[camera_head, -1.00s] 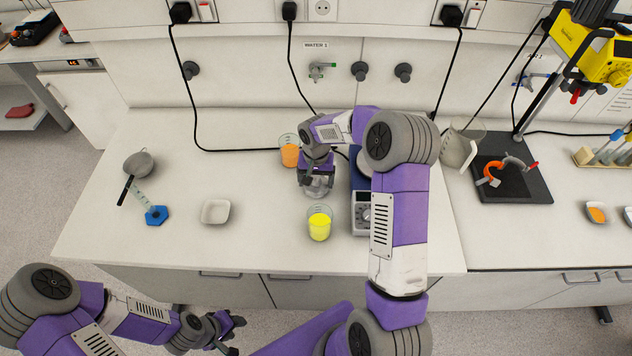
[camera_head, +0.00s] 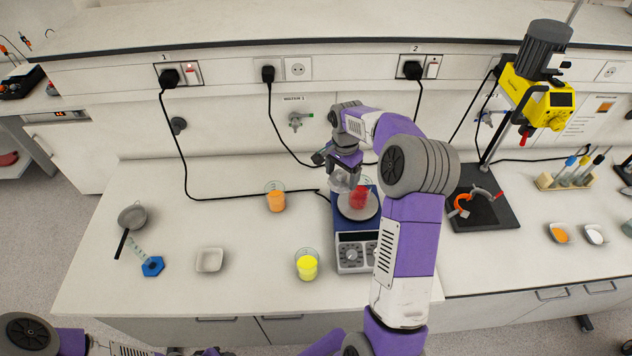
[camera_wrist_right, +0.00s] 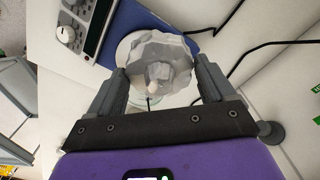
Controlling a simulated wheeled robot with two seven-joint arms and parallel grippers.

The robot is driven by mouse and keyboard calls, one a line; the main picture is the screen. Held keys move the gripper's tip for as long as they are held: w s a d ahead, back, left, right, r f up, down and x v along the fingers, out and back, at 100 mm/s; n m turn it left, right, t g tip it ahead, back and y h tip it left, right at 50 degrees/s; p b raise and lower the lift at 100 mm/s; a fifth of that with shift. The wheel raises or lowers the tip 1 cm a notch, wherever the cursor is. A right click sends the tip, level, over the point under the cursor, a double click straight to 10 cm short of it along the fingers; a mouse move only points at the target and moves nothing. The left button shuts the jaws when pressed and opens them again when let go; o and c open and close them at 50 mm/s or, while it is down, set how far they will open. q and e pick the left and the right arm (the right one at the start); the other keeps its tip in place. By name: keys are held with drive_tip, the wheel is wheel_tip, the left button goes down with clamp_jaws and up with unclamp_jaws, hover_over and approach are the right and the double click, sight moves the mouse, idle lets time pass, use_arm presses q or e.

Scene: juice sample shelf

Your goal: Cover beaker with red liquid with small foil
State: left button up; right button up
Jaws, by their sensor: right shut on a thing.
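The beaker with red liquid (camera_head: 358,198) stands upright on the round plate of the blue hotplate stirrer (camera_head: 355,237). My right gripper (camera_head: 343,178) is shut on the small foil (camera_head: 340,185), a crumpled silvery cap. It holds the foil at the upper left of the red beaker, overlapping its rim in the head view; I cannot tell if they touch. In the right wrist view the foil (camera_wrist_right: 158,66) sits between both fingers and hides what lies below it. My left gripper (camera_head: 212,352) is barely in view at the bottom edge.
A beaker with orange liquid (camera_head: 276,201) and one with yellow liquid (camera_head: 307,267) stand left of the stirrer. A white dish (camera_head: 209,260), a strainer (camera_head: 132,217) and a blue-based cylinder (camera_head: 152,266) are farther left. Black cables run behind.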

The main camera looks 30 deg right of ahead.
drive_tip(key=s+d+r+m+p, duration=0.2)
drive_tip(key=d+r+m+p, duration=0.1)
drive_tip(key=d+r+m, duration=0.15)
use_arm(q)
drive_tip(key=shift+b, duration=2.1)
use_arm(e)
drive_tip(key=shift+s+d+f, duration=0.1)
drive_tip(key=shift+d+f, duration=0.15)
drive_tip(key=shift+f, duration=1)
drive_tip(key=shift+s+d+f, duration=0.1)
drive_tip(key=shift+d+f, duration=0.1)
drive_tip(key=shift+f, duration=1)
drive_tip(key=shift+s+d+f, duration=0.1)
drive_tip(key=shift+d+f, duration=0.15)
drive_tip(key=shift+f, duration=1)
drive_tip(key=o, duration=0.9)
drive_tip(key=shift+c, duration=0.2)
use_arm(q)
drive_tip(key=shift+f, duration=0.2)
use_arm(e)
wheel_tip(320, 180, up, 8)
hover_over(362, 177)
drive_tip(key=s+a, duration=0.2)
drive_tip(key=shift+f, duration=0.2)
